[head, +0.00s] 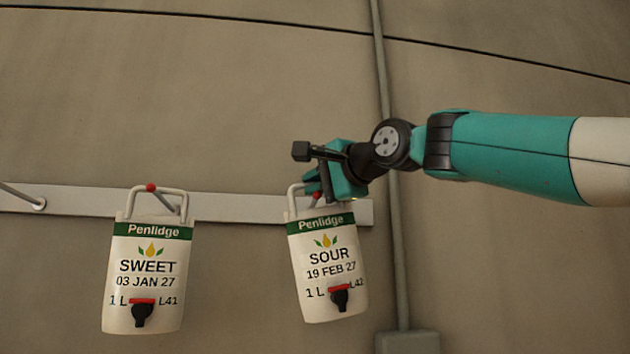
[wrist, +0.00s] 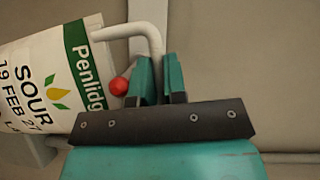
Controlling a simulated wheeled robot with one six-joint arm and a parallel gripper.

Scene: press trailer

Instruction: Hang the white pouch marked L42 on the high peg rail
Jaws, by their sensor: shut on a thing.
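The white pouch marked L42 (head: 327,285), labelled SOUR with a green Penlidge band, hangs slightly tilted in front of the right end of the rail (head: 240,208). My gripper (head: 316,182) is shut on its pale handle (wrist: 152,38). In the wrist view the pouch (wrist: 35,85) is at the left and the handle runs between the fingers (wrist: 157,82). A red-tipped peg (head: 316,195) shows within the handle's outline; the red tip (wrist: 119,86) is beside the fingers. I cannot tell whether the handle rests on this peg.
A similar white pouch marked L41 (head: 146,285), labelled SWEET, hangs from a red-tipped peg to the left. A bare peg (head: 22,196) is at the far left. A vertical pipe (head: 398,250) runs down the wall to a box (head: 408,342) on the right.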

